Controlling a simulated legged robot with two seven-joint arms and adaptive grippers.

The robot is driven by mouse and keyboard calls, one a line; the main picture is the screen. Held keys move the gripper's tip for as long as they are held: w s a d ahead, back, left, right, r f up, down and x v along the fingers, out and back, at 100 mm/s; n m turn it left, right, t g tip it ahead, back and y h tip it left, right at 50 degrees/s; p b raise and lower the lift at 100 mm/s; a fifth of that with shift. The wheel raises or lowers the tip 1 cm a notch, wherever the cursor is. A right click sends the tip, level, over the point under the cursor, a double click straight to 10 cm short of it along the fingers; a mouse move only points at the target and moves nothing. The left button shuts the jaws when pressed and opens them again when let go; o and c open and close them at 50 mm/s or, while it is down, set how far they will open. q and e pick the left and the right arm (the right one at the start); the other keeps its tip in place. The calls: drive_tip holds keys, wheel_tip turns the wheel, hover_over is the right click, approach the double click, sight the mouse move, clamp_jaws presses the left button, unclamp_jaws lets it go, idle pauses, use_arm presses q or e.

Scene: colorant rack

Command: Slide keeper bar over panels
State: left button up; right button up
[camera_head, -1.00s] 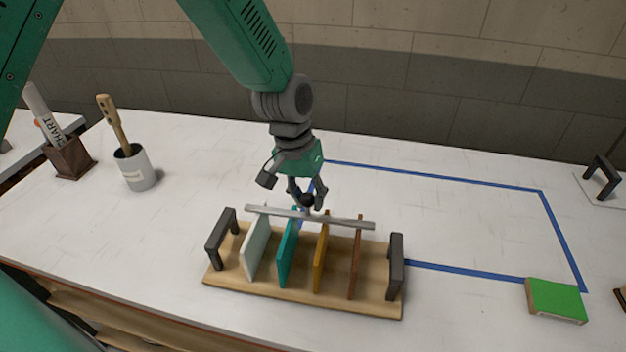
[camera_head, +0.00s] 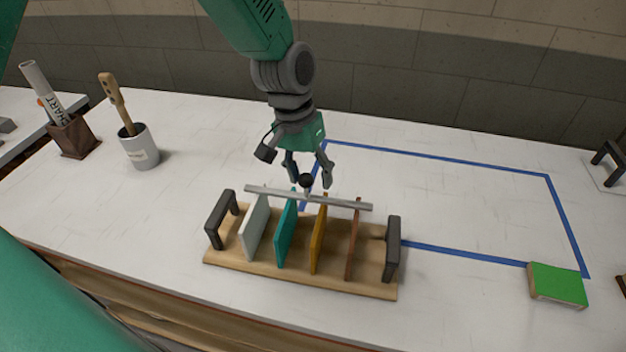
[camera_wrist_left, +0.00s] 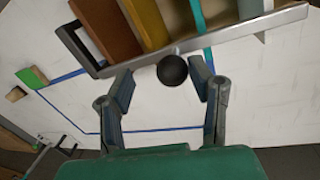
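The keeper bar (camera_head: 340,204) is a grey metal strip with a black ball knob (camera_head: 306,180). It lies across the upper far edges of the white panel (camera_head: 254,228), teal panel (camera_head: 286,238), ochre panel (camera_head: 319,244) and brown panel (camera_head: 353,245). I cannot tell whether it touches every panel. The panels stand upright in a wooden rack (camera_head: 300,279) with dark end handles. My left gripper (camera_head: 309,174) is open above the bar. In the left wrist view its fingers (camera_wrist_left: 163,82) stand apart on either side of the knob (camera_wrist_left: 172,70), with gaps. My right gripper is not in view.
A green block (camera_head: 557,284) lies at the right, by the blue taped outline (camera_head: 450,159). A white cup (camera_head: 140,150) and a brown holder (camera_head: 74,138) stand at the left. The table inside the outline is clear.

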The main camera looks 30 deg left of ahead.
use_arm(q)
drive_tip(key=a+r, duration=0.3)
drive_tip(key=r, duration=0.6)
drive_tip(key=w+d+r+n+t+h+b, duration=0.1)
drive_tip(key=w+d+r+n+t, duration=0.25)
drive_tip(key=w+n, duration=0.3)
drive_tip(key=w+d+r+n+t, duration=0.3)
drive_tip(key=w+d+n+t, duration=0.15)
drive_tip(key=n, duration=0.25)
drive_tip(key=s+a+f+n+g+y+b, duration=0.1)
drive_tip(key=s+a+f+n+g+y, duration=0.15)
drive_tip(key=s+n, duration=0.4)
drive_tip(key=s+a+f+n+g+y, duration=0.2)
drive_tip(key=s+n+g+y, duration=0.15)
drive_tip(key=s+n, duration=0.3)
drive_tip(key=shift+n+g+h, duration=0.25)
drive_tip(key=shift+g+h, duration=0.15)
drive_tip(key=shift+h, duration=0.2)
drive_tip(key=f, duration=0.4)
drive_tip(key=w+a+f, duration=0.1)
drive_tip(key=f, duration=0.3)
drive_tip(key=w+f+b, duration=0.1)
drive_tip(key=f, duration=0.4)
drive_tip(key=shift+a, duration=0.2)
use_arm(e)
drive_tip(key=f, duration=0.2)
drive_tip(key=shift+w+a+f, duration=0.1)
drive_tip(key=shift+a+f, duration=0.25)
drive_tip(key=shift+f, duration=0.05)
